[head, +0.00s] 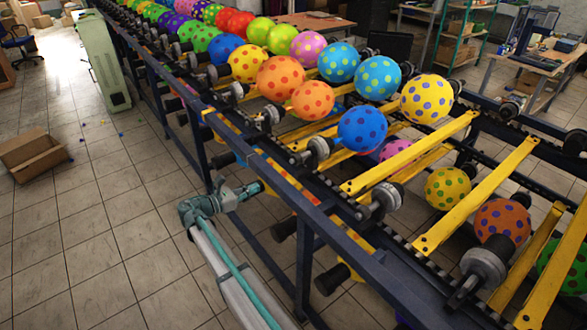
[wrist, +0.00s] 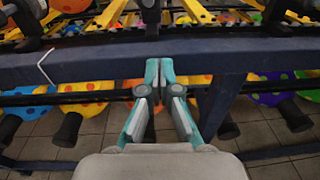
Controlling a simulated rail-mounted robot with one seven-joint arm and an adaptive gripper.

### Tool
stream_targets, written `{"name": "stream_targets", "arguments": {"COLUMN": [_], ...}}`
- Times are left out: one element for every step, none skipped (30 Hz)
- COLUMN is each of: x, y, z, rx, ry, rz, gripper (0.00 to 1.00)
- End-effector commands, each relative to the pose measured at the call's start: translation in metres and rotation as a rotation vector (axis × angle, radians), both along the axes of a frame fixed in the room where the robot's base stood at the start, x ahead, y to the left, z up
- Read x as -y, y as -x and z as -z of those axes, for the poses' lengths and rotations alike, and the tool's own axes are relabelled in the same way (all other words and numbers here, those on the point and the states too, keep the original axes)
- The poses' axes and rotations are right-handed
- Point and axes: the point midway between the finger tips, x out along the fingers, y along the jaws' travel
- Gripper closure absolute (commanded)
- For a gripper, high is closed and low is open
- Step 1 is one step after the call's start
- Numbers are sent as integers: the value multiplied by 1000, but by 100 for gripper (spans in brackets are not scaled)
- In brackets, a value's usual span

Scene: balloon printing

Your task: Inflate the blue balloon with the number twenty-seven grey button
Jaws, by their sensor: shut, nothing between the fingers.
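A blue balloon with dark dots (head: 362,129) sits on the near side of the conveyor rack in the head view. Other blue balloons are a light blue one (head: 338,62), another beside it (head: 377,77) and a darker one further back (head: 225,48). No number is legible in either view, so I cannot tell which part is the number twenty-seven grey button. My gripper (head: 258,187) is low beside the rack's near side, below the blue balloon. In the wrist view my gripper (wrist: 159,76) has its teal fingertips together and empty, in front of a dark blue beam (wrist: 90,63).
The rack's long side rail (head: 305,203) and its legs stand close to my gripper. Black cylinders (head: 332,280) stick out below the rail. Lower balloons (wrist: 80,96) hang behind the beam. A cardboard box (head: 35,153) lies on the left floor, which is mostly clear.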

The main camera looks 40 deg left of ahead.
Motion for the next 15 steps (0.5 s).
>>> {"name": "stream_targets", "arguments": {"x": [-9,-12,-15,-17,-18,-19,-19,-19,-19,-19,-19,-19,-19,-19,-19], "y": [1,1,1,2,2,2,2,2,2,2,2,2,2,2,1], "z": [-9,-15,-21,-25,-27,-30,-31,-32,-32,-32,-32,-32,-32,-32,-32], "rx": [20,30,42,48,52,57,59,59,60,60,59,60,60,60,59], "ry": [5,8,12,15,17,19,21,21,21,21,21,20,20,20,20], "rz": [-13,-19,-26,-29,-32,-35,-36,-36,-36,-36,-36,-36,-35,-35,-35], "gripper": [100,100,100,100,100,100,100,100,100,100,100,100,100,100,100]}}
